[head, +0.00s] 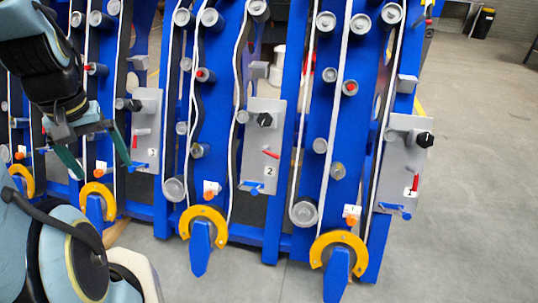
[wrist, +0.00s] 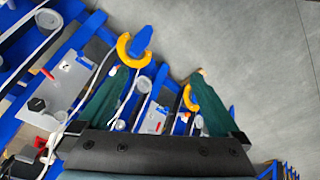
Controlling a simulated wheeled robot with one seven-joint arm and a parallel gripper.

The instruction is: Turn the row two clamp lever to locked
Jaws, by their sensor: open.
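The row two panel (head: 259,172) is a grey plate marked 2, in the middle of the head view. It carries a black knob (head: 265,120), a red lever (head: 271,154) tilted near horizontal, and a blue handle (head: 250,187) at its bottom edge. Which of these is the clamp lever, I cannot tell. The panel (wrist: 75,84) shows at the left of the wrist view, with its red lever (wrist: 47,73). My gripper (head: 95,152) is open and empty, left of the row two panel; its green fingers also show in the wrist view (wrist: 160,78). Nothing touches the red lever.
The row one panel (head: 408,150) is at right and the row three panel (head: 147,125) at left; their red levers stand near upright. Yellow rings (head: 203,213) on blue prongs stick out at the bottom. Grey floor (head: 470,200) is clear at right.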

